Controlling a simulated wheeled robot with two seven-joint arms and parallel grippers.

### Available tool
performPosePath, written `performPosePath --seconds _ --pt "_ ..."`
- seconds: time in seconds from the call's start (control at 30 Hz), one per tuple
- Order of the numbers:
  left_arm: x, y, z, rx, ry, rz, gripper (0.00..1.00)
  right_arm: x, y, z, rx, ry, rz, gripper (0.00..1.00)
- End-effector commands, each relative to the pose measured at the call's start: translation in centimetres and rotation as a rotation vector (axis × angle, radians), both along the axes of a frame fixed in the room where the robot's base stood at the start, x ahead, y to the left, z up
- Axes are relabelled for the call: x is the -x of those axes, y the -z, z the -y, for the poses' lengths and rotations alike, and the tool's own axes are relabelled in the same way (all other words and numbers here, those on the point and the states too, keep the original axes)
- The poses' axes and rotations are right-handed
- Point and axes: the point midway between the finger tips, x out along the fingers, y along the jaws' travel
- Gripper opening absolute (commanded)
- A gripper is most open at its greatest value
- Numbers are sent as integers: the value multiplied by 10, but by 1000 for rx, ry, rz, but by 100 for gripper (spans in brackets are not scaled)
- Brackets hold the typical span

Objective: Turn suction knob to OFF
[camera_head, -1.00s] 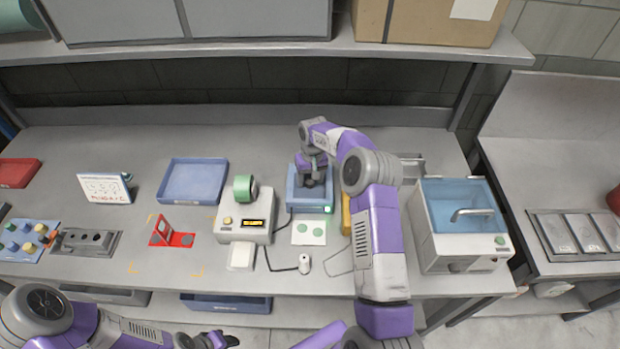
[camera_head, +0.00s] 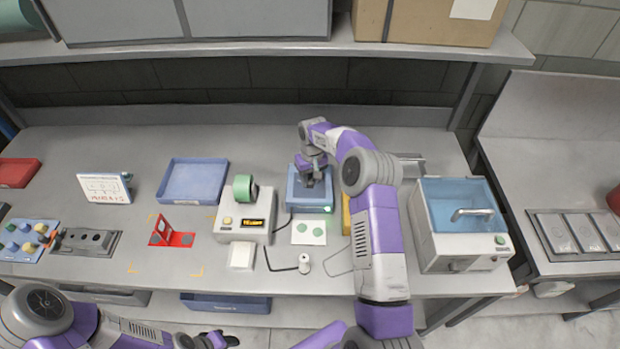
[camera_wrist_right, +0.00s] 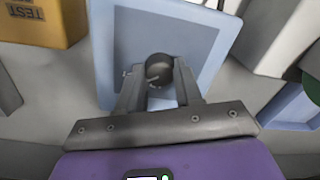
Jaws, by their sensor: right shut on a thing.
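The suction knob (camera_wrist_right: 158,72) is a dark round knob on a light blue box, seen between my right gripper's fingers in the right wrist view. My right gripper (camera_head: 314,180) reaches down onto the box's top. In the right wrist view its two fingers (camera_wrist_right: 159,90) are shut on the knob from both sides. In the head view the knob is hidden by the gripper. My left gripper (camera_head: 222,340) is at the bottom edge, its fingers unclear.
A yellow box (camera_head: 346,214) marked TEST stands beside the blue box. A white device with a green roll (camera_head: 243,188) stands to its left.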

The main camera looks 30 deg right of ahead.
Motion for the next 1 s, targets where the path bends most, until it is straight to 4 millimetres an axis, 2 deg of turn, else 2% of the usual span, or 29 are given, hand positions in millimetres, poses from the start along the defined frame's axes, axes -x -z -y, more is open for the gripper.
performPosePath --seconds 0.27,1.0 --pt "0 4 0 0 0 0 43 -1 0 0 -1 -201 0 4" --pt "0 8 0 0 0 0 43 -1 -1 0 0 -903 -1 4"
